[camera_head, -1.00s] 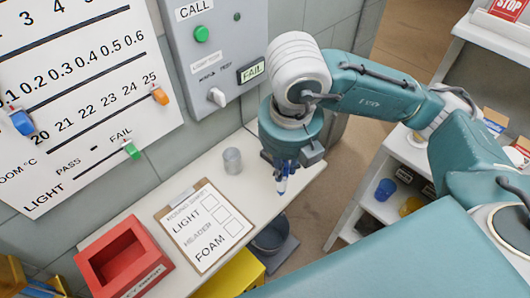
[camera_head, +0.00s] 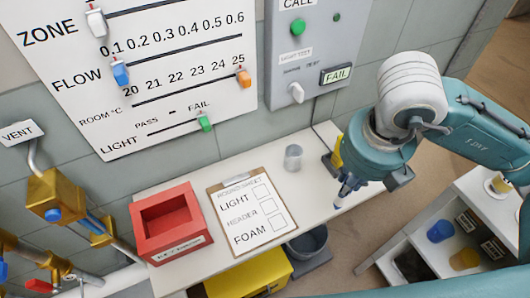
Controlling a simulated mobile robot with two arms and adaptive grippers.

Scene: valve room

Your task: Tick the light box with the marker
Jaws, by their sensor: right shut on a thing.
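The round sheet clipboard (camera_head: 283,232) lies flat on the white bench, with rows LIGHT, HEADER and FOAM. The light box (camera_head: 262,191) is the top square beside LIGHT; I see no tick in it. My right gripper (camera_head: 346,186) points down near the bench's right end, right of the clipboard and apart from it. The gripper's fingers hide part of the marker. My left gripper is not in view.
A grey cup (camera_head: 293,158) stands behind the clipboard, left of the gripper. A red open box (camera_head: 205,239) stands left of the clipboard. Brass valves are at the far left.

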